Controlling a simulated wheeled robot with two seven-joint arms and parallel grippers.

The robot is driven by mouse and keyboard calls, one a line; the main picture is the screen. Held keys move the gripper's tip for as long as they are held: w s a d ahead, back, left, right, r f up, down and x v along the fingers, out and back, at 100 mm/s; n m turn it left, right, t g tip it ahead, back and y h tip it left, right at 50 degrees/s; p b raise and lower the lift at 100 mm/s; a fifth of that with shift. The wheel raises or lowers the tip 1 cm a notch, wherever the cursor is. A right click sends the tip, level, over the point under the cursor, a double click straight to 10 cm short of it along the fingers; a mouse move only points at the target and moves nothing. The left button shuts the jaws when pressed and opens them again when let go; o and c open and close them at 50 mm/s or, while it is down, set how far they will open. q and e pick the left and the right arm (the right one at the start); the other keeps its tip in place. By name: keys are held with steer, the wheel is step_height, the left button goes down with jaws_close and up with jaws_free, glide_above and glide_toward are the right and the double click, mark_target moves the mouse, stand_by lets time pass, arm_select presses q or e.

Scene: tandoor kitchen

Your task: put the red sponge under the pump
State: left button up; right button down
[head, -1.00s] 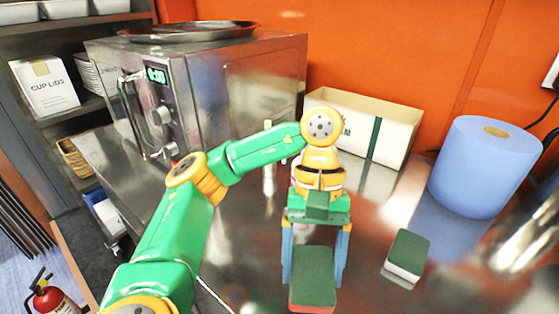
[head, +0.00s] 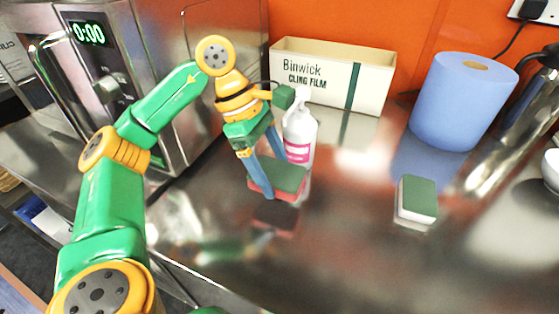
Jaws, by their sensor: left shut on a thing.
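My left gripper (head: 276,176) is shut on the red sponge (head: 287,183), which has a green top and red sides. The sponge is level, close over the steel counter, with its reflection just below it. The pump bottle (head: 301,135), white with a pink label, stands upright just behind and to the right of the sponge. The gripper partly hides the bottle's left side and pump head, so I cannot tell whether the sponge is right below the spout. My right gripper is out of view.
A white-sided sponge with a green top (head: 417,197) lies to the right. A cling film box (head: 325,75) and a blue paper roll (head: 460,105) stand behind. A steel oven (head: 155,60) is at the left. The front middle of the counter (head: 340,255) is clear.

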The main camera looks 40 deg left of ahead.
mark_target(275, 159)
arm_select(q)
steer(key=w, duration=0.2)
steer(key=shift+w+a+r+p, duration=0.1)
steer(key=shift+w+a+p, duration=0.15)
steer(key=shift+w+p, duration=0.1)
step_height(275, 159, down, 3)
steer(key=shift+f, duration=0.35)
steer(key=shift+w+a, duration=0.1)
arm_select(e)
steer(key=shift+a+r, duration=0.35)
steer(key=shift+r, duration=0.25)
arm_select(q)
steer(key=shift+f, duration=0.1)
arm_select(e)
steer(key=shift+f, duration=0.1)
arm_select(q)
steer(key=shift+f+b, duration=0.55)
steer(key=shift+b, duration=0.1)
steer(key=o, duration=1)
steer(key=shift+o, duration=0.2)
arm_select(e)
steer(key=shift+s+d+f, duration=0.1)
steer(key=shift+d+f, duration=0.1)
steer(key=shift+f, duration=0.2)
